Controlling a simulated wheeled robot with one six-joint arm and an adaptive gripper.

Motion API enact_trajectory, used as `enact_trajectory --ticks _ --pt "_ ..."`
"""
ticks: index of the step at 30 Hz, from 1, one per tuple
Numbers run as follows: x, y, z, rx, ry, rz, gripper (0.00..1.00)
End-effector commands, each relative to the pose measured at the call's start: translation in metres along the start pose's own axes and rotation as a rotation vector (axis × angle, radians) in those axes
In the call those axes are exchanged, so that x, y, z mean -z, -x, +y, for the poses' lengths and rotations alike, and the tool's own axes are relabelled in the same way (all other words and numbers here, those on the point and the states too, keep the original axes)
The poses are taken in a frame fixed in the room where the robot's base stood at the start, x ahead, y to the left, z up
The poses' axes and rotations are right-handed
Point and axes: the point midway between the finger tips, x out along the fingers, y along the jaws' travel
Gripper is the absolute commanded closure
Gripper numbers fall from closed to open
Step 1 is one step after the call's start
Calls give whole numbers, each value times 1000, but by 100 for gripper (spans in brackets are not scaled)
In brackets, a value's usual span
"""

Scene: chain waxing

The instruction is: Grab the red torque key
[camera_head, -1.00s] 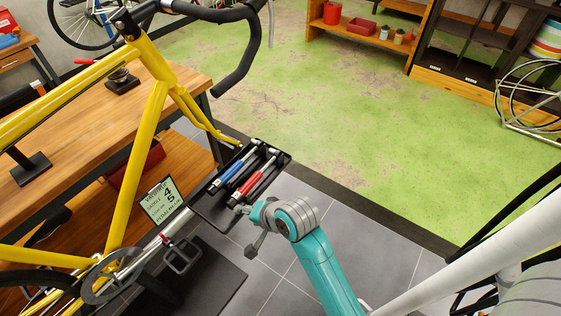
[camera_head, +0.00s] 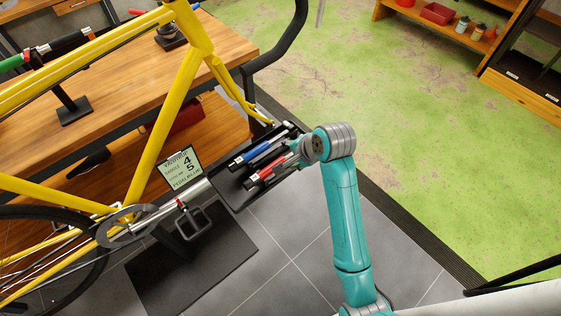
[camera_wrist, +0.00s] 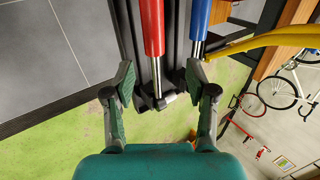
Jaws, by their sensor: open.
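The red torque key (camera_head: 270,170) lies in a black tray (camera_head: 229,191), beside the blue torque key (camera_head: 255,152). In the wrist view the red key (camera_wrist: 152,28) runs down from the top edge, its metal shaft and head reaching between my two fingers. My gripper (camera_wrist: 157,82) is open, with one finger on each side of that shaft; I cannot tell whether either finger touches it. The blue key (camera_wrist: 199,22) stands to the right, its shaft close to the right finger. In the head view my gripper (camera_head: 294,153) is at the right end of the tray, partly hidden by my wrist.
A yellow bike frame (camera_head: 172,112) stands left of the tray, with a small sign (camera_head: 180,168) and a pedal (camera_head: 193,218) near it. A wooden workbench (camera_head: 115,85) is behind. The green floor (camera_head: 330,75) at the right is clear.

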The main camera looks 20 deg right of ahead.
Motion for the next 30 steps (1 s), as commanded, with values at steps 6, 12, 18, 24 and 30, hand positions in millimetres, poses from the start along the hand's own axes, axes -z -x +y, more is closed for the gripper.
enact_trajectory --ticks 6,12,18,24,30 --pt "-6 -20 5 -2 1 -2 43" --pt "-8 -46 8 0 1 -1 43" --pt "-8 -54 7 1 1 0 43" --pt "-8 -53 7 1 1 0 56" --pt "-8 -53 7 1 1 0 100"
